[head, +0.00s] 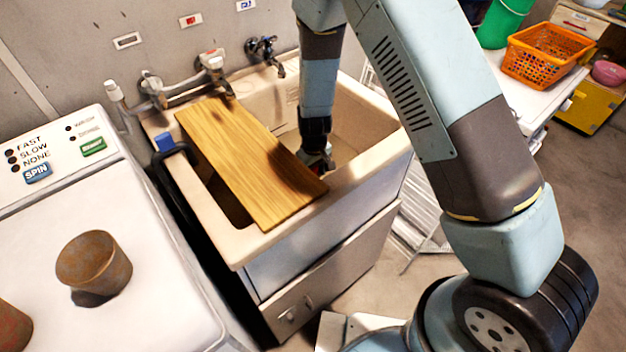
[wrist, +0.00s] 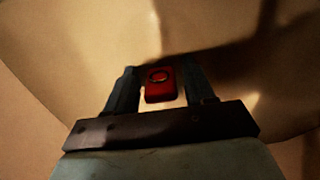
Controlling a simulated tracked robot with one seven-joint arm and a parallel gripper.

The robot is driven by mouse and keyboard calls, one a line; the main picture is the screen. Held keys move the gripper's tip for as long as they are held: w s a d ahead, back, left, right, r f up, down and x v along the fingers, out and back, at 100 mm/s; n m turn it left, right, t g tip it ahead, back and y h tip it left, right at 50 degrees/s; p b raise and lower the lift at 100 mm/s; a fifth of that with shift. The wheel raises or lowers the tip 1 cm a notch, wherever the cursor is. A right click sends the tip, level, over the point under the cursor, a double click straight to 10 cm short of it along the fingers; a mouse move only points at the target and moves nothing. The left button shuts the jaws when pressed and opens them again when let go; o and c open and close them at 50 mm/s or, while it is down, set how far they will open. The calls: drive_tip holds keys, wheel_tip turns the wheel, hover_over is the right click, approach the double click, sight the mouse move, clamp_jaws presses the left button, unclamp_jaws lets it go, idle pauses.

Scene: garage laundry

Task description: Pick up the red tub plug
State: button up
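The red tub plug (wrist: 160,88) shows in the wrist view between the two fingers of my gripper (wrist: 160,80), with a narrow gap on each side. It has a rounded boxy shape and a ring-like mark on top. My gripper is open, and no finger visibly touches the plug. In the head view my gripper (head: 318,163) reaches down into the right part of the laundry sink (head: 370,162), and a small red patch shows beside its fingers. Whether the plug rests on the sink floor cannot be told.
A wooden board (head: 250,160) lies across the sink, close left of my gripper. Taps (head: 265,50) line the back edge. The sink's front wall stands close to my arm. A washing machine (head: 150,235) with a brown pot (head: 94,262) is at left.

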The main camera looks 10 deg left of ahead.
drive_tip(key=c, duration=0.9)
drive_tip(key=shift+c, duration=0.2)
